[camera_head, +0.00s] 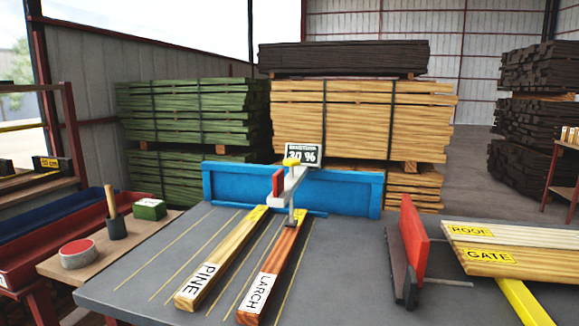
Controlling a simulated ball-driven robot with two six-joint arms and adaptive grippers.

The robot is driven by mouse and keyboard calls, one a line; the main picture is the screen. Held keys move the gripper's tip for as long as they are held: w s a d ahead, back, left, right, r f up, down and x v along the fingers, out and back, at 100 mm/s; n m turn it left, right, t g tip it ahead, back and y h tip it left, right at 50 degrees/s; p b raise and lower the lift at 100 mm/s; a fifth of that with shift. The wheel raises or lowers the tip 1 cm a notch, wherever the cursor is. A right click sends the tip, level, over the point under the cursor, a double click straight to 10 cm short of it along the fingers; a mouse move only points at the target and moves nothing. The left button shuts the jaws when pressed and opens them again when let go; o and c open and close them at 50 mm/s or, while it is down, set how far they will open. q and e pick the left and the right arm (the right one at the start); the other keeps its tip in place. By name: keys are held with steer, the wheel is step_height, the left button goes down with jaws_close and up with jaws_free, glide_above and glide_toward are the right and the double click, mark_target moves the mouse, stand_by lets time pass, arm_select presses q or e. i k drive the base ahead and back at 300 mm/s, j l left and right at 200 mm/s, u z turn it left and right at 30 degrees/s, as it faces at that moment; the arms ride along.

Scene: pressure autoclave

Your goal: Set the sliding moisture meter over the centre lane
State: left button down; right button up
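The moisture meter (291,188) stands at the far end of the grey table in the head view. It has a pale grey arm, a red plate (277,183), a yellow top (291,162) and a thin post reaching down at the far end of the LARCH board (275,268). I cannot tell whether the post touches the board. The PINE board (222,258) lies to its left. Thin yellow lines mark lanes along the grey table (140,262); which lane counts as centre is not clear. Neither of my grippers is in view.
A blue fence (237,186) closes the table's far edge, with a display (303,154) reading about 30 % above it. A red upright plate (413,240) and boards labelled ROOF and GATE (490,257) stand at right. A side bench (105,250) holds small items at left.

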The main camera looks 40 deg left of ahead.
mark_target(309, 154)
steer(key=u, duration=1)
